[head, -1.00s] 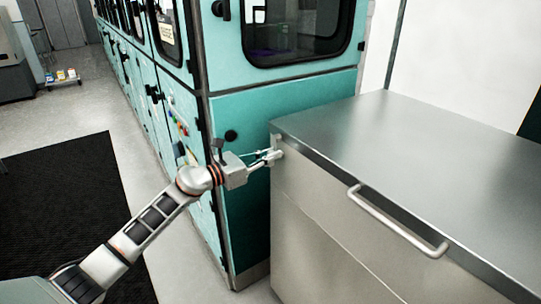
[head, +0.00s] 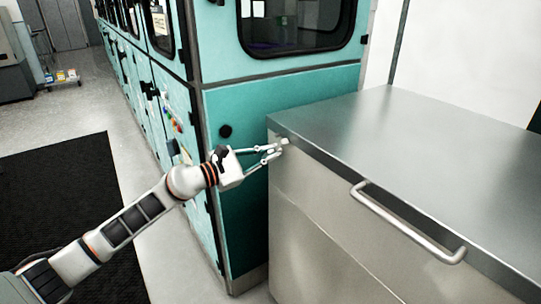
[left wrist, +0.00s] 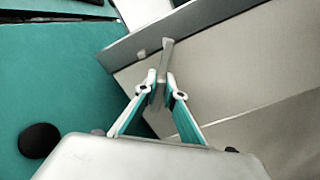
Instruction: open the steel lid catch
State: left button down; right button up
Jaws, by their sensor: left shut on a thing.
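The steel lid catch (head: 284,142) is a small pale metal piece at the near left corner of the steel chest, just under the lid edge. In the left wrist view it is a narrow grey lever (left wrist: 166,56) crossing the dark lid edge, its lower end between my fingers. My left gripper (head: 276,153) is shut on the catch; its fingertips (left wrist: 161,86) stand on either side of the lever and partly hide it. The lid (head: 400,125) lies flat on the chest, with no gap visible. My right gripper is out of view.
A bar handle (head: 408,222) sticks out from the chest's front at the right. A teal machine cabinet (head: 275,100) with a round black knob (head: 225,131) stands close behind the gripper. A black mat (head: 60,190) lies on the open floor at left.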

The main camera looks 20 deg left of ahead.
pick_arm(q)
jog(key=m, duration=0.1)
jog(key=m+b, duration=0.1)
jog(key=m, duration=0.1)
jog(key=shift+d+f, duration=0.1)
jog(key=shift+f, duration=0.3)
jog(key=m+b, duration=0.1)
jog(key=m, duration=0.1)
jog(key=shift+s+f+m, duration=0.1)
jog(key=shift+m, duration=0.2)
jog(key=m, duration=0.2)
jog(key=shift+d+m+b, duration=0.1)
jog(key=shift+m+b, duration=0.3)
jog(key=shift+m, duration=0.6)
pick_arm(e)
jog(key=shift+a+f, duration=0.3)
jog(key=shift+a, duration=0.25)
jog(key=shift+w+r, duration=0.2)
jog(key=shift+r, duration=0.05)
